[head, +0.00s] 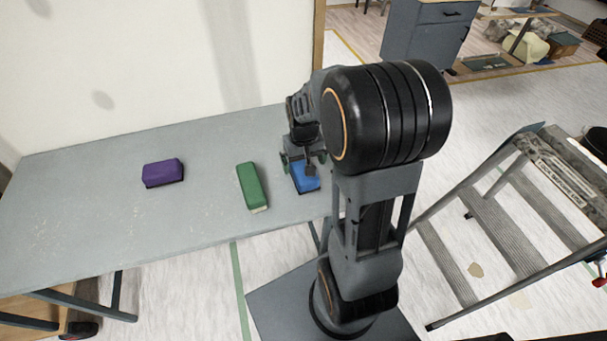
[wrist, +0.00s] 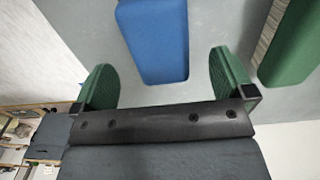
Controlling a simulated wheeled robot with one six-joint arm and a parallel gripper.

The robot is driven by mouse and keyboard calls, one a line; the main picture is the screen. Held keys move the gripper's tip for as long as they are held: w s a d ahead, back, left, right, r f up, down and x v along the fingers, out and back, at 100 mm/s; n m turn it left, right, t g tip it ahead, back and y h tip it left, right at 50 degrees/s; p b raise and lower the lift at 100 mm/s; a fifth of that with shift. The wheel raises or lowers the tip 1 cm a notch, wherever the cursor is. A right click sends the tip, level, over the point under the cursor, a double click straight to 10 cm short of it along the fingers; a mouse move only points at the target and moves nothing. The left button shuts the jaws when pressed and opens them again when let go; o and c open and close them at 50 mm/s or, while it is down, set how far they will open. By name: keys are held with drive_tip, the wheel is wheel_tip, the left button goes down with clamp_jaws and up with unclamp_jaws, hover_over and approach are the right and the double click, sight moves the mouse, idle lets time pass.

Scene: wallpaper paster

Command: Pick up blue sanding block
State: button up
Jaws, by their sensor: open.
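The blue sanding block (head: 306,179) lies on the grey table (head: 90,205) near its right end, partly hidden by my gripper in the head view. In the wrist view the blue block (wrist: 157,40) lies ahead of and between the two green finger pads, its far end cut off by the frame. My gripper (head: 302,166) is open above the block, pointing down. In the wrist view my gripper (wrist: 165,80) has its fingers wide apart with nothing held; the block's near end reaches about into the gap between the fingertips.
A green block (head: 252,187) lies just left of the blue one; it also shows at the right in the wrist view (wrist: 295,45). A purple block (head: 163,173) sits further left. A stepladder (head: 500,220) stands on the floor at right. The table's left part is clear.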

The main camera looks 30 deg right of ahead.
sight(303, 169)
drive_tip(key=shift+w+f+b, duration=0.15)
drive_tip(key=shift+f+b, duration=0.15)
drive_tip(key=shift+f, duration=2.55)
drive_tip(key=shift+c, duration=0.4)
drive_tip(key=c, duration=1)
drive_tip(key=shift+r, duration=0.15)
drive_tip(key=shift+r, duration=0.55)
wheel_tip(303, 169, up, 2)
drive_tip(key=shift+r, duration=0.25)
drive_tip(key=s+r, duration=0.1)
drive_tip(key=s+a+r+p, duration=0.1)
drive_tip(key=s+r, duration=0.1)
drive_tip(key=s+a+r, duration=0.1)
drive_tip(key=r, duration=0.1)
drive_tip(key=shift+s+r, duration=0.15)
drive_tip(key=shift+r, duration=0.05)
drive_tip(key=s+a+r, duration=0.3)
drive_tip(key=s+a, duration=0.1)
drive_tip(key=s, duration=0.4)
drive_tip(key=shift+r+p, duration=0.4)
